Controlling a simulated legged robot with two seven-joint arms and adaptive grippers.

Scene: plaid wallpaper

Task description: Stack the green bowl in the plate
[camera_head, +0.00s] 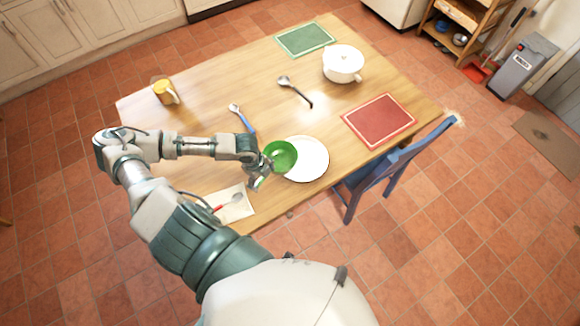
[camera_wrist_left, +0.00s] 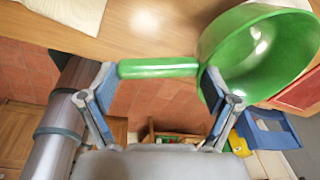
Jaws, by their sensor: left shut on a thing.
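The green bowl (camera_head: 281,156) appears over the left part of the white plate (camera_head: 313,165) in the head view. My left gripper (camera_head: 258,175) is at the bowl's left side and is shut on it. In the left wrist view the bowl (camera_wrist_left: 262,50) is tilted, with its green handle-like bar (camera_wrist_left: 158,68) between the fingers (camera_wrist_left: 158,92). The bowl hides part of the plate's left side, and I cannot tell whether it touches the plate. My right gripper is not in view.
A napkin (camera_head: 240,209) with a red-handled spoon lies left of the plate. A blue-handled utensil (camera_head: 243,119), yellow mug (camera_head: 165,92), ladle (camera_head: 294,91), white pot (camera_head: 343,63), red mat (camera_head: 379,121) and green mat (camera_head: 305,39) are on the table. A blue chair (camera_head: 392,168) stands at the right edge.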

